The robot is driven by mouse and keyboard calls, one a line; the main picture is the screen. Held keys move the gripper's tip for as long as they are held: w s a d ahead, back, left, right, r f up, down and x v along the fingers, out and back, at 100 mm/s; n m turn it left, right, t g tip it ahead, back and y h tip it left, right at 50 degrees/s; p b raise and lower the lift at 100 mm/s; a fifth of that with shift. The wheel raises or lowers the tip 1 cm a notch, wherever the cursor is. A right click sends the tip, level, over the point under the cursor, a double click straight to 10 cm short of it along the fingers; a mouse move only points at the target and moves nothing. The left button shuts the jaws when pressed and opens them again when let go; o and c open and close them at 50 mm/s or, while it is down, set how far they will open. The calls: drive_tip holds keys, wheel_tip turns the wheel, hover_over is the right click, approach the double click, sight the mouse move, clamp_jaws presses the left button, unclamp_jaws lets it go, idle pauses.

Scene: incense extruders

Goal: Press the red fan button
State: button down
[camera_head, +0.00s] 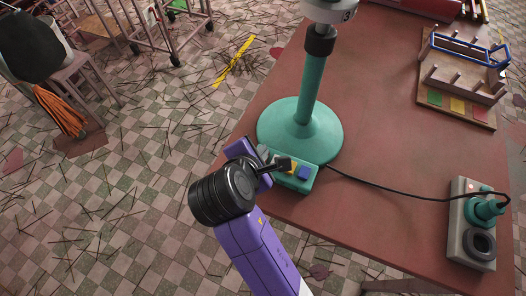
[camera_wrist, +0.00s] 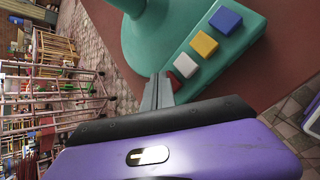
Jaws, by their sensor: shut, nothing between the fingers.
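The teal fan's round base (camera_head: 270,125) stands on the red-brown table, with a teal button panel (camera_head: 308,187) at its front edge. In the wrist view the panel carries a row of buttons: a blue button (camera_wrist: 225,20), a yellow button (camera_wrist: 204,44), a white button (camera_wrist: 185,65) and a red button (camera_wrist: 173,82) at the end. My gripper (camera_wrist: 160,78) is shut and empty. In the wrist view its tips lie right beside the red button and partly cover it; I cannot tell whether they touch it. In the head view my gripper (camera_head: 285,163) is over the panel and hides the red button.
A black cable (camera_head: 390,190) runs from the fan to a grey socket box (camera_head: 457,225) at the table's right. A wooden rack (camera_head: 460,75) stands at the back right. The table's left edge is close to the panel. Sticks litter the tiled floor.

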drive_tip(key=shift+r+p, duration=0.65)
drive_tip(key=shift+p, duration=0.05)
wheel_tip(320, 180, up, 5)
drive_tip(key=p, duration=0.6)
drive_tip(key=shift+p, duration=0.3)
idle(0.6)
